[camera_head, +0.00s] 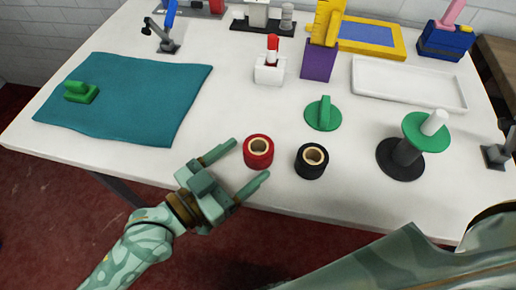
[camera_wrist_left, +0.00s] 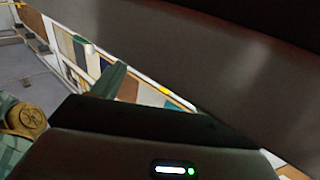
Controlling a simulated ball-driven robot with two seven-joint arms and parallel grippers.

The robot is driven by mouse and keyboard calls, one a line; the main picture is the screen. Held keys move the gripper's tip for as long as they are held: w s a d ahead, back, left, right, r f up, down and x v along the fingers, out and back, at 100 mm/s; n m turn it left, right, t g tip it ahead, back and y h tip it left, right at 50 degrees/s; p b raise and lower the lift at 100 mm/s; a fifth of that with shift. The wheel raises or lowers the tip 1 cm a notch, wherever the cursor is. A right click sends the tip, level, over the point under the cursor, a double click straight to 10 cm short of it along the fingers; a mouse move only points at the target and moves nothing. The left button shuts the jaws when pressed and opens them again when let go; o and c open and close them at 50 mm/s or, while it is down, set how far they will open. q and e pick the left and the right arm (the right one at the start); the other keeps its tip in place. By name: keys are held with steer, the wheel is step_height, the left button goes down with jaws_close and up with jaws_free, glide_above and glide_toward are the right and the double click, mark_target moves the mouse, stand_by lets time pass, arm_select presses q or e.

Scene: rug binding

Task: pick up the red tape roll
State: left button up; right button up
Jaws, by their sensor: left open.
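The red tape roll (camera_head: 258,152) stands on the white table near its front edge, with its pale core facing up. My left gripper (camera_head: 252,165) is open, with one finger on the left side of the roll and the other in front of it at the lower right. The roll is between or just beyond the fingertips; I cannot tell whether they touch it. The left wrist view shows a green finger (camera_wrist_left: 110,80) and dark gripper housing, but no roll. My right gripper is not in view.
A black tape roll (camera_head: 312,161) stands close to the right of the red one. A green disc with a handle (camera_head: 323,114) lies behind it. A dark stand with a green disc (camera_head: 402,155) is further right. A teal mat (camera_head: 130,115) lies at left.

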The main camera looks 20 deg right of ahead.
mark_target(254, 150)
arm_select(q)
steer(key=x, duration=0.4)
steer(key=shift+w+a+r, duration=0.1)
steer(key=shift+w, duration=0.1)
steer(key=c, duration=1.1)
steer(key=shift+o, duration=0.3)
steer(key=shift+r, duration=0.1)
